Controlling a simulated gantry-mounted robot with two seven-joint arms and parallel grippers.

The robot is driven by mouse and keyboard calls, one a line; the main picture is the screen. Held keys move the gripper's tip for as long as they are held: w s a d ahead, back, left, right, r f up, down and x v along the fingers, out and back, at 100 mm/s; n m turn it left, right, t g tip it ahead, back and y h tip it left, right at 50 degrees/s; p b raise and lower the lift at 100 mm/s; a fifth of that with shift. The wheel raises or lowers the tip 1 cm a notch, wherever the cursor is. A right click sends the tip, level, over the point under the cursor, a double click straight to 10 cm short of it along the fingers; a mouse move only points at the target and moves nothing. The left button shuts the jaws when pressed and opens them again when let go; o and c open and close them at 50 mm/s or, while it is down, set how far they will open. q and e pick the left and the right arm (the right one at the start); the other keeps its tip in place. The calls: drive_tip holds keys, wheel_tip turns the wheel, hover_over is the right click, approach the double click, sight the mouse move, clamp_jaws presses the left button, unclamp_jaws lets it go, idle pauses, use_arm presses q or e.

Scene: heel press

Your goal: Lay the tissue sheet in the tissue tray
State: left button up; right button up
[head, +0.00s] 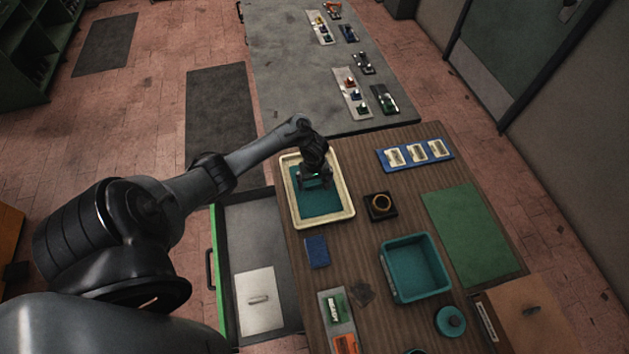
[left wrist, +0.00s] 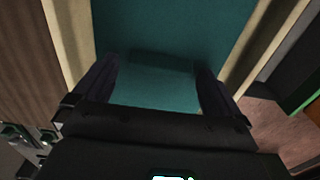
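A cream-rimmed tray (head: 347,213) lies at the back left of the wooden table, with a flat teal sheet or lining (head: 320,205) inside; I cannot tell which. The teal surface also fills the middle of the left wrist view (left wrist: 170,30), between cream tray walls (left wrist: 72,35). My left gripper (head: 315,184) is over the tray, pointing down. In the wrist view its two fingers (left wrist: 160,85) stand wide apart, with only the teal surface and a darker rectangular patch seen between them. Contact with the surface cannot be judged. My right gripper is not in view.
A teal bin (head: 414,268), a small dark block with a ring (head: 380,205), a blue pad (head: 317,251) and a green mat (head: 468,232) share the table. A blue card holder (head: 415,154) lies at the back. An open drawer (head: 250,235) is left of the table.

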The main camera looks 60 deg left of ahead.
sight(314, 184)
use_arm(q)
drive_tip(key=shift+r, duration=0.55)
wheel_tip(314, 184, up, 11)
drive_tip(key=p, duration=0.8)
drive_tip(key=d+f+m+t+y, duration=0.1)
drive_tip(key=d+m+t, duration=0.2)
drive_tip(key=d+m, duration=1.05)
drive_tip(key=s+d+r+m+h, duration=0.1)
drive_tip(key=s+d+r+m, duration=0.2)
drive_tip(key=s+d+r, duration=1)
drive_tip(key=shift+s+d+r+t, duration=0.3)
drive_tip(key=shift+s+d+r, duration=0.05)
drive_tip(key=shift+s+r, duration=0.2)
